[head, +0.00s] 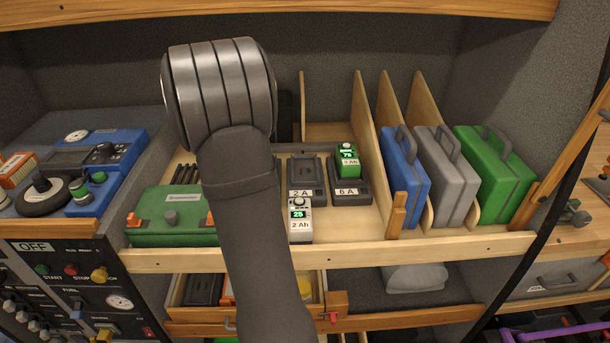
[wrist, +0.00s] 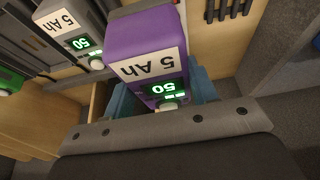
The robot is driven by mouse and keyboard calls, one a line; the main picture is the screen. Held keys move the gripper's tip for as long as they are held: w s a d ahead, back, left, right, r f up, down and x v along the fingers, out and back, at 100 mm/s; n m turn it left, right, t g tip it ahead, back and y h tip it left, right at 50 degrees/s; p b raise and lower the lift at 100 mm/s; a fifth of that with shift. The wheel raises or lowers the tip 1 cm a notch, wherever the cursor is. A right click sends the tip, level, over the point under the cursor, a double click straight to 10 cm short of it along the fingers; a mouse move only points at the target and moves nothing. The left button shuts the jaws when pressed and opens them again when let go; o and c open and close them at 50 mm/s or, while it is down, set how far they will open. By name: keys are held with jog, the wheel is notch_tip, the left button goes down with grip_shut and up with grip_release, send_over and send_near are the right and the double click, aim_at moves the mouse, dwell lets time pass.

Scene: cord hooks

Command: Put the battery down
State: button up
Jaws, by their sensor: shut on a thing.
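A purple battery (wrist: 150,58) with a white "5 Ah" label and a green display reading 50 fills the middle of the wrist view. My gripper (wrist: 163,97) is shut on it, with a blue finger showing on each side. My arm hides the gripper and the purple battery in the head view. I cannot tell whether the battery's base touches anything.
A grey "5 Ah" battery (wrist: 78,38) stands left of the purple one. On the shelf are a 2 A charger (head: 304,172), a white 2 Ah battery (head: 300,222) and a green battery (head: 347,162) in the 6 A charger (head: 350,196). Wooden dividers (head: 364,125) stand right.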

jog(key=s+d+r, duration=0.1)
jog(key=s+d, duration=0.3)
jog(key=d, duration=1.2)
jog(key=s+d+r, duration=0.1)
jog(key=s+d, duration=0.2)
jog(key=d, duration=1.4)
jog(key=w+a+f, duration=0.2)
jog(key=a, duration=0.1)
jog(key=w+a+f, duration=0.2)
jog(key=a, duration=0.1)
jog(key=w+a+f, duration=0.2)
jog(key=a, duration=0.1)
jog(key=shift+w+a+f, duration=0.1)
jog(key=shift+a+f, duration=0.2)
jog(key=shift+f, duration=2.1)
jog(key=shift+f, duration=0.15)
jog(key=o, duration=1.3)
